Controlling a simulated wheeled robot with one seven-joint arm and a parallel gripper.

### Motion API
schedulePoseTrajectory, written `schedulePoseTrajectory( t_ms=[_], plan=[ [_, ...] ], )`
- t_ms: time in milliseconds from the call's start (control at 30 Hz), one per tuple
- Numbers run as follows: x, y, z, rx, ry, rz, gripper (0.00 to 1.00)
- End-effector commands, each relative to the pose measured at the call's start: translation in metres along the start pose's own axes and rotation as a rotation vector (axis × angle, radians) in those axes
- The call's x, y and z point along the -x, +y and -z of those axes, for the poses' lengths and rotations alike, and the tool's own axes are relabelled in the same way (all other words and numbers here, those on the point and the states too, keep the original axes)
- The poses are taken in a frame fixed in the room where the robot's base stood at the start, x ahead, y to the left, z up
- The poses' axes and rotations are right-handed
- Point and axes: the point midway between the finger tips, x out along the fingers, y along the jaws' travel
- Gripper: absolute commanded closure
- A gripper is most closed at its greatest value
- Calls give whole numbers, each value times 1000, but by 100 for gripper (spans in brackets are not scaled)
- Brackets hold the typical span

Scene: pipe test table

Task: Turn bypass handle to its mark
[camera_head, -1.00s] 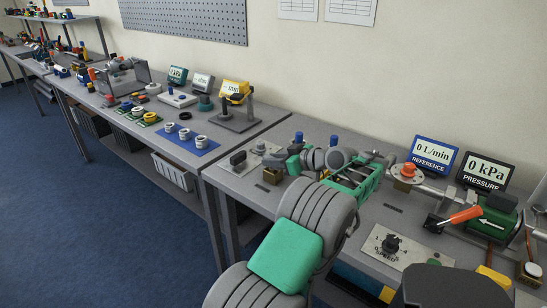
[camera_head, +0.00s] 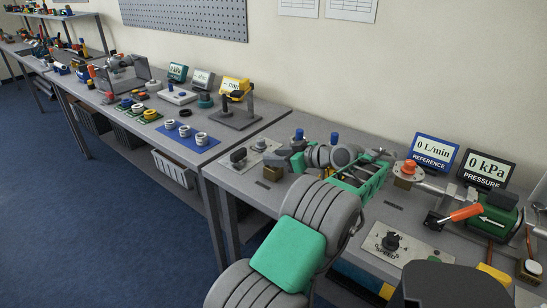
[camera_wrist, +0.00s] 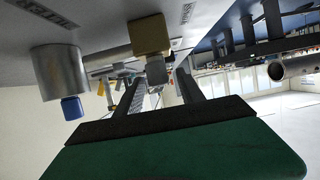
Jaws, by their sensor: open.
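A brass block (camera_head: 273,174) stands near the front left of the near bench. In the wrist view the brass block (camera_wrist: 150,33) carries a grey handle piece (camera_wrist: 156,70), which shows between my fingers. I take this for the bypass handle; I cannot read its label or make out its mark. My gripper (camera_head: 277,160) reaches left across the bench, close to the block. In the wrist view my gripper (camera_wrist: 155,88) is open, a finger on each side of the grey piece, with no contact visible.
A silver cylinder (camera_wrist: 58,72) with a blue cap (camera_wrist: 72,107) stands beside my fingers. A plate with a black knob (camera_head: 238,156) lies left of them. An orange-handled valve (camera_head: 466,212), a SPEED dial (camera_head: 391,241) and displays reading 0 L/min (camera_head: 435,151) and 0 kPa (camera_head: 487,168) are to the right.

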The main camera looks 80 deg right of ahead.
Motion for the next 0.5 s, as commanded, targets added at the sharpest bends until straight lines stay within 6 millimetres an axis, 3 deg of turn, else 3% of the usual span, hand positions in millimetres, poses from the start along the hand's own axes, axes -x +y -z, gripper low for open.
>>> schedulePoseTrajectory(
  t_ms=[167,500],
  plan=[
    [44,1,10,-6,-1,-4,55],
    [63,0,1,-2,-1,-1,55]
  ],
)
